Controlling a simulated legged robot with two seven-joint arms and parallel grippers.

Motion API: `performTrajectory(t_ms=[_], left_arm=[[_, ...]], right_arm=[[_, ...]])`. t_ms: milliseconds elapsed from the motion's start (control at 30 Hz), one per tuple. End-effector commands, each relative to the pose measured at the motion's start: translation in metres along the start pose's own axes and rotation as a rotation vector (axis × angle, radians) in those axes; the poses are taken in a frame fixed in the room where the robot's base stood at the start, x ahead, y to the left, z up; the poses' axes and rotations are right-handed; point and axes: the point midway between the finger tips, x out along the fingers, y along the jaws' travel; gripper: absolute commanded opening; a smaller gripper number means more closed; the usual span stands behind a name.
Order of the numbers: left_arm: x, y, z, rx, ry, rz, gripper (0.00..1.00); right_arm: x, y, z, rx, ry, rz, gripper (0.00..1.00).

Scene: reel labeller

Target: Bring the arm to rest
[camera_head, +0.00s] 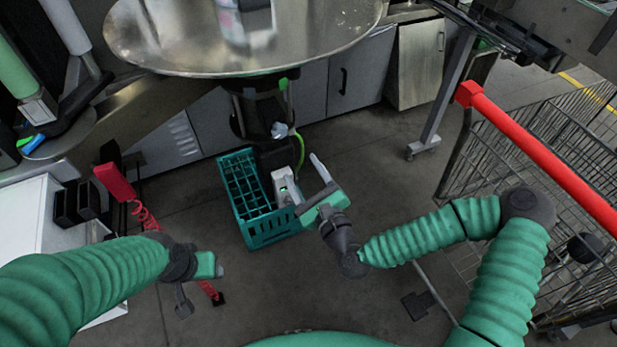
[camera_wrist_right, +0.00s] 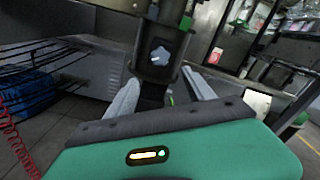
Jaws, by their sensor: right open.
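My right gripper (camera_head: 307,183) is open, with its two pale fingers spread apart and nothing between them. It hangs in front of me, to the right of the teal crate as seen from the head. In the right wrist view the open fingers (camera_wrist_right: 162,80) point toward a dark column below the turntable. My left gripper (camera_head: 208,265) shows at lower left, at the end of its green arm. Its fingers are too small and turned away to tell their state. I see no object held by the right gripper.
A round metal turntable (camera_head: 180,48) is ahead at the top. A teal crate (camera_head: 265,235) is below it. A cart with a red handle (camera_head: 545,155) stands close to my right arm. A red holder with a coiled cord (camera_head: 115,182) is at left. Dark floor shows between them.

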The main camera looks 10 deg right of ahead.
Motion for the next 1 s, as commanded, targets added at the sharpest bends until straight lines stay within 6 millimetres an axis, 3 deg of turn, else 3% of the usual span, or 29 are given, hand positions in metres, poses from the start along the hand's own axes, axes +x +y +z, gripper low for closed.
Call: performTrajectory(t_ms=[100,200,667,733,867,933,1000], left_arm=[[-0.003,0.0,-0.001,0.0,0.0,0.0,0.53],[-0.003,0.0,-0.001,0.0,0.0,0.0,0.53],[-0.003,0.0,-0.001,0.0,0.0,0.0,0.53],[-0.003,0.0,-0.001,0.0,0.0,0.0,0.53],[-0.003,0.0,-0.001,0.0,0.0,0.0,0.53],[-0.003,0.0,-0.001,0.0,0.0,0.0,0.53],[-0.003,0.0,-0.001,0.0,0.0,0.0,0.53]], right_arm=[[-0.021,0.0,0.0,0.002,0.002,0.0,0.62],[-0.029,0.0,0.0,0.001,0.0,0.001,0.62],[-0.031,0.001,-0.001,-0.002,0.0,0.002,0.62],[-0.032,0.009,-0.002,-0.043,0.004,0.034,0.62],[-0.043,0.061,-0.026,-0.362,0.034,0.273,0.62],[-0.064,0.093,-0.06,-0.686,0.055,0.503,0.62],[-0.092,0.102,-0.099,-1.022,0.074,0.741,0.62]])
